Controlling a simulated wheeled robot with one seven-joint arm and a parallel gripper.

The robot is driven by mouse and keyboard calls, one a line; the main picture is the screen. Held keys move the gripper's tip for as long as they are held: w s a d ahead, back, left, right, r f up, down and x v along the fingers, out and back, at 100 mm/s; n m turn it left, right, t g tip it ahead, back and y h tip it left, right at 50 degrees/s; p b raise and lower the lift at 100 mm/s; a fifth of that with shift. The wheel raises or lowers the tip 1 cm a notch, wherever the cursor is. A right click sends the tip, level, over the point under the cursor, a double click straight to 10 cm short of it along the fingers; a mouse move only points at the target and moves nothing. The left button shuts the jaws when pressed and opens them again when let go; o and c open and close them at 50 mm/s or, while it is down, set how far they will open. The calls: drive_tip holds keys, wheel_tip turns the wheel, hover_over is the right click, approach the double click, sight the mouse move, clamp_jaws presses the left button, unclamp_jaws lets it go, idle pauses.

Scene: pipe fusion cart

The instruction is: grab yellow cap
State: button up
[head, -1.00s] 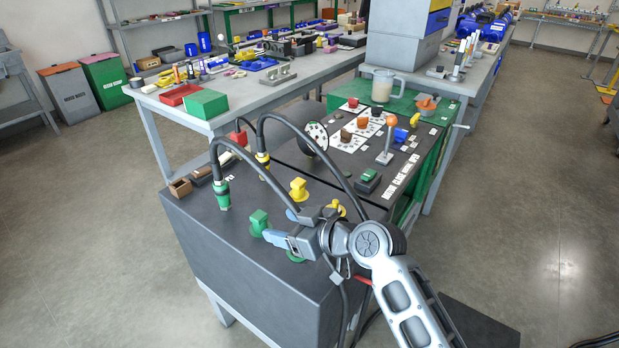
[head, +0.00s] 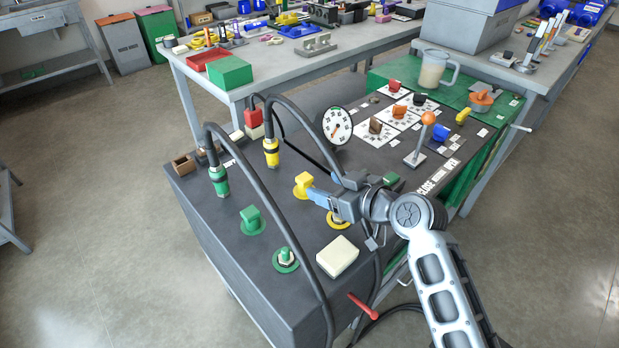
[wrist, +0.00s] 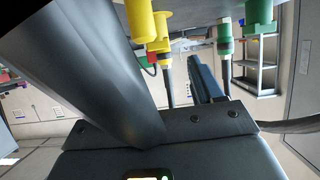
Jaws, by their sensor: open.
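The yellow cap (head: 303,186) stands on a round yellow base on the dark cart top in the head view. My gripper (head: 314,194) reaches in from the right, with its blue fingertips right beside the cap. I cannot tell whether they touch it. The jaws are open and hold nothing. In the wrist view, which looks upside down, the yellow cap (wrist: 138,20) shows at the top, beyond the fingers. A large dark finger fills the left of that view.
A green cap (head: 252,220) and a green port (head: 286,260) sit to the left and front. A white block (head: 337,257) lies near the front edge. Yellow (head: 271,152) and green (head: 219,181) hose connectors stand behind, their black hoses arching over the cart. A yellow port (head: 339,218) is partly under my gripper.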

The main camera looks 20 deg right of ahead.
sight(306, 178)
drive_tip(key=shift+p+x, duration=0.6)
drive_tip(key=shift+x, duration=2.55)
drive_tip(key=shift+c, duration=0.2)
drive_tip(key=c, duration=1.1)
drive_tip(key=shift+o, duration=0.2)
